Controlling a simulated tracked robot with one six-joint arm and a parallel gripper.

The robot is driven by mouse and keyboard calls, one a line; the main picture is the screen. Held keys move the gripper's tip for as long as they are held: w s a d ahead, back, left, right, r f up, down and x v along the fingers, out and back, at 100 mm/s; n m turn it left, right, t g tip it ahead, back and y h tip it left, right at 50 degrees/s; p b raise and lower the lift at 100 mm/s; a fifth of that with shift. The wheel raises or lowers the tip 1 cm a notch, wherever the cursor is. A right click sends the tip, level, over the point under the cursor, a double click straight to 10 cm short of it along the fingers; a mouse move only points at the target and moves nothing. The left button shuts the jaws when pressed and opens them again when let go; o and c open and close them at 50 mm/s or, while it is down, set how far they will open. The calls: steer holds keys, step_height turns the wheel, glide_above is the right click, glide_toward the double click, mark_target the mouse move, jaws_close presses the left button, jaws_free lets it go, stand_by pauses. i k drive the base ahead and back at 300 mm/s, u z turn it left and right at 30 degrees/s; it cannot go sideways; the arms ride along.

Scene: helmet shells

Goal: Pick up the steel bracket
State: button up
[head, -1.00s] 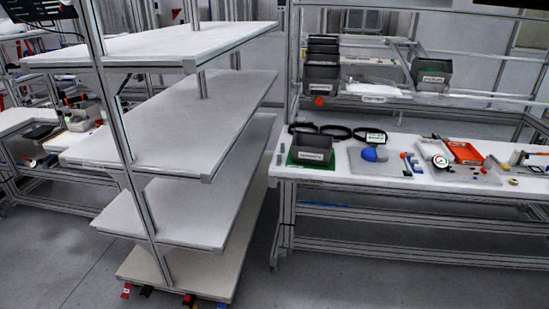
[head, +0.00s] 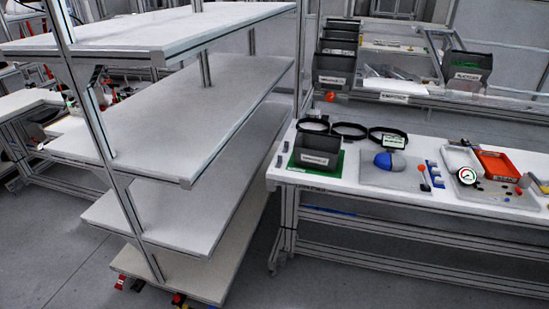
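I cannot make out a steel bracket for certain in the head view. The white workbench (head: 340,181) on the right carries several small parts, too small to identify surely. Among them are small blue pieces (head: 434,175) and a grey board (head: 505,193) with small dark and coloured items. My gripper is not in view.
An empty white shelf rack (head: 170,130) on castors stands left of the bench, with a narrow floor gap between. On the bench are a dark bin (head: 314,150), black rings (head: 349,131), a blue-and-white rounded object (head: 388,161) and an orange tray (head: 498,163). Grey floor lies in front.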

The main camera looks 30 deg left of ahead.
mark_target(280, 157)
steer(key=u, duration=0.2)
steer(key=i, duration=0.75)
steer(key=u, duration=0.6)
steer(key=i, duration=0.7)
steer(key=u, duration=0.8)
steer(key=i, duration=0.55)
steer(key=u, duration=0.65)
steer(key=i, duration=0.5)
steer(key=u, duration=0.3)
